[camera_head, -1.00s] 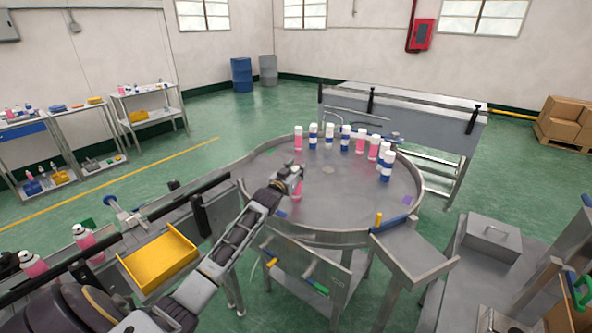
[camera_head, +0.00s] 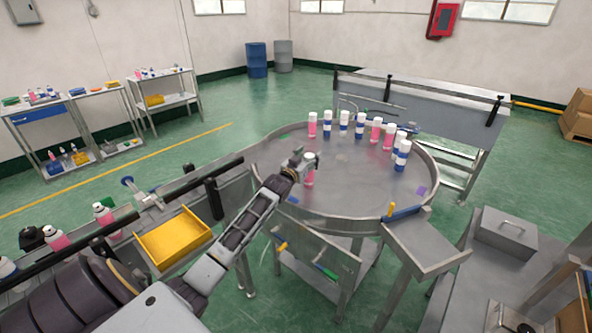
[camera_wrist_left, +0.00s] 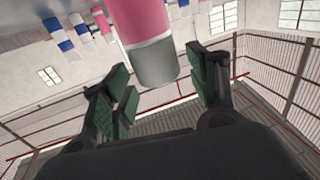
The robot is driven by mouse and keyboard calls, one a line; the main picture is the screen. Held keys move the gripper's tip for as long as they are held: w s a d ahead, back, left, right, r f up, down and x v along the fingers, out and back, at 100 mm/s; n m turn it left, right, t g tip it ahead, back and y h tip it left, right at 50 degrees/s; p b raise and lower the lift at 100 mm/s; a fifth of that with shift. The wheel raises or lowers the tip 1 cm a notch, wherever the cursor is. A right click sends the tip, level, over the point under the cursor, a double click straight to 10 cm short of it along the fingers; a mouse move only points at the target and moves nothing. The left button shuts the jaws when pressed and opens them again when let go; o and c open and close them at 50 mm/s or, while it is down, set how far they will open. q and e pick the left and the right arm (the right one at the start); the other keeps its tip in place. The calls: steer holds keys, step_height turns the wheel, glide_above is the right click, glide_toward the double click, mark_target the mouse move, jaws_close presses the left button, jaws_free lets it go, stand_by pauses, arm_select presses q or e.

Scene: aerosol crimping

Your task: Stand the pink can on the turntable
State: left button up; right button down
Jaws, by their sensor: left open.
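The pink can (camera_head: 309,174), with a white top, stands upright on the round steel turntable (camera_head: 350,190), at its near-left part. My left gripper (camera_head: 297,159) reaches in from the left and is open right beside the can's upper part. In the left wrist view, where the scene appears upside down, the pink can (camera_wrist_left: 148,35) shows with its pale top between and just beyond the two spread green-padded fingers (camera_wrist_left: 160,90). A gap shows on both sides of it. My right gripper is not in view.
Several pink and blue cans (camera_head: 344,122) stand along the far side of the turntable. A yellow tray (camera_head: 173,238) and a conveyor with pink cans (camera_head: 104,213) lie at the left. The middle of the turntable is clear. A steel side table (camera_head: 428,245) adjoins at the right.

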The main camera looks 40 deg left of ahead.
arm_select(q)
steer(key=s+d+b, duration=0.1)
steer(key=s, duration=0.9)
steer(key=shift+s+d, duration=0.15)
steer(key=shift+s, duration=0.25)
stand_by(1.6)
